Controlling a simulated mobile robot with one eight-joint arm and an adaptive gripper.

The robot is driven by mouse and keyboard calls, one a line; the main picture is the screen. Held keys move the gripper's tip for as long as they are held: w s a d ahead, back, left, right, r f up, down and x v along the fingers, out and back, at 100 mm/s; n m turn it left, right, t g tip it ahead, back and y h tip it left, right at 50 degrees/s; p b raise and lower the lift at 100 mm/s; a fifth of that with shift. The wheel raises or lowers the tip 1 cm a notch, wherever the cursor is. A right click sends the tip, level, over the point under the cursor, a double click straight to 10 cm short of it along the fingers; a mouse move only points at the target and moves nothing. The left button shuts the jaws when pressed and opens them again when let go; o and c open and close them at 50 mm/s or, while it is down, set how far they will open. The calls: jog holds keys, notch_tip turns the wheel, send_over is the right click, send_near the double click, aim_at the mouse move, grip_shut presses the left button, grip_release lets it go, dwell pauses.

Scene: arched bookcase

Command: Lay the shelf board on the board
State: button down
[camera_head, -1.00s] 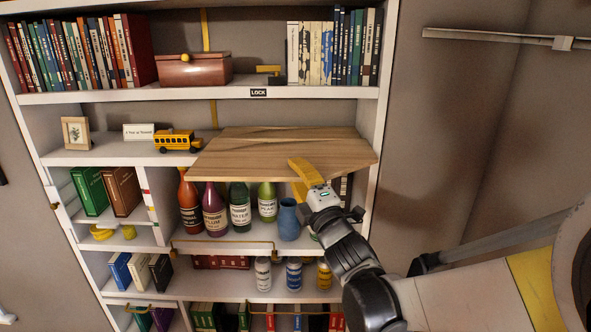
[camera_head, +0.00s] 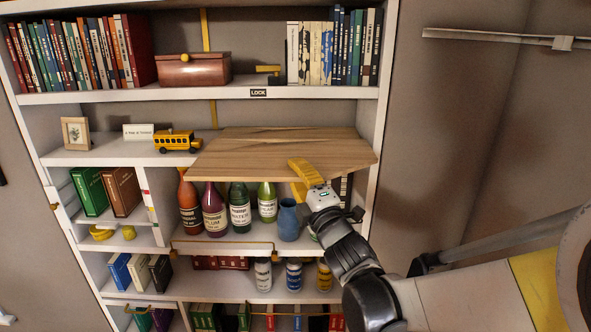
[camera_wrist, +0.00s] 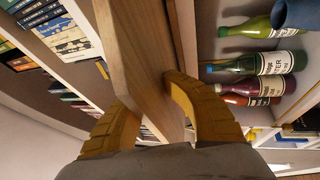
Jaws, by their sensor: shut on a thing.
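The wooden shelf board (camera_head: 275,152) spans the right part of the bookcase's second level in the head view, above the bottles. Its front edge sticks out toward me and its right end is near the right side panel. My gripper (camera_head: 300,179) is shut on the board's front edge near its right end. In the wrist view, the yellow fingers of my gripper (camera_wrist: 150,105) sit on either side of the shelf board (camera_wrist: 140,60). I cannot tell what the board rests on at the back. No second board can be told apart from it.
Several bottles (camera_head: 239,212) and a blue vase (camera_head: 288,222) stand just below the board. A yellow toy bus (camera_head: 178,141) stands close to its left end on the white shelf (camera_head: 90,157). The upper shelf (camera_head: 200,93) with books and a box is above.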

aim_at(295, 150)
jog(key=shift+w, duration=0.15)
jog(key=shift+w, duration=0.35)
jog(key=shift+w+a+b, duration=0.15)
jog(key=shift+w+b, duration=0.35)
jog(key=shift+w, duration=3.7)
jog(key=c, duration=1.8)
grip_release()
jog(key=o, duration=0.3)
jog(key=shift+s+r, duration=0.1)
